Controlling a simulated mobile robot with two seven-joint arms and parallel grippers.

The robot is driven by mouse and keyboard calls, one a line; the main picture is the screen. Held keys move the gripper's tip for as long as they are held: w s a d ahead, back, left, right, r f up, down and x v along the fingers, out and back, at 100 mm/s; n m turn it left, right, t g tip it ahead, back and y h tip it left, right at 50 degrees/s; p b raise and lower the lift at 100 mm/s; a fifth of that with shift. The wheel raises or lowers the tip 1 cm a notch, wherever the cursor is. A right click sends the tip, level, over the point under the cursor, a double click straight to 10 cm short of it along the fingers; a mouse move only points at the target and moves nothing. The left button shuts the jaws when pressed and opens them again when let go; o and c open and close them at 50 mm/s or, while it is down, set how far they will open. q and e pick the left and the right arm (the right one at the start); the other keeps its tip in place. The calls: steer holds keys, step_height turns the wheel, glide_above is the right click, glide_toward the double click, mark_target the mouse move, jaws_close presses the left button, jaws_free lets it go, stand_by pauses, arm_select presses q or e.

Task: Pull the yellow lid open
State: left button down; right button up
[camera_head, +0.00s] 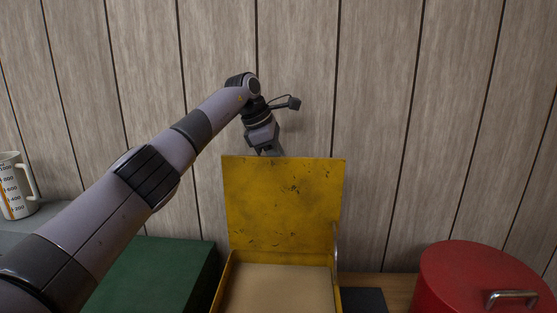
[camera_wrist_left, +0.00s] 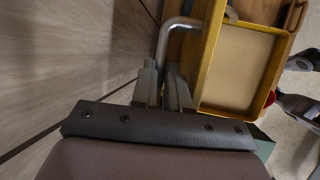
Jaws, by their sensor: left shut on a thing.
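The yellow lid (camera_head: 284,203) stands raised, close to upright, at the back of the yellow box (camera_head: 228,284). The box is open toward me and its tan inside shows, with no objects in the part I see. My left gripper (camera_head: 270,151) is at the lid's top edge, and its fingertips are partly hidden behind the lid. In the left wrist view my left fingers (camera_wrist_left: 164,90) are shut on the grey metal handle (camera_wrist_left: 166,38) on the lid's outer side. The handle is hidden in the head view. My right gripper is not in view.
A green box (camera_head: 155,272) stands left of the yellow box, and a red round container (camera_head: 470,275) with a metal handle stands at the right. A white measuring cup (camera_head: 17,190) is at the far left. A panelled wall (camera_head: 400,90) is close behind the lid.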

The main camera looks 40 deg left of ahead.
arm_select(q)
steer(key=shift+s+f, duration=0.1)
steer(key=shift+f, duration=0.5)
steer(key=c, duration=1.4)
jaws_free()
steer(key=shift+o, duration=1.4)
steer(key=shift+w+a, duration=0.15)
steer(key=shift+w, duration=0.1)
steer(key=shift+s+r, duration=0.1)
steer(key=shift+r, duration=0.05)
steer(key=v, duration=0.7)
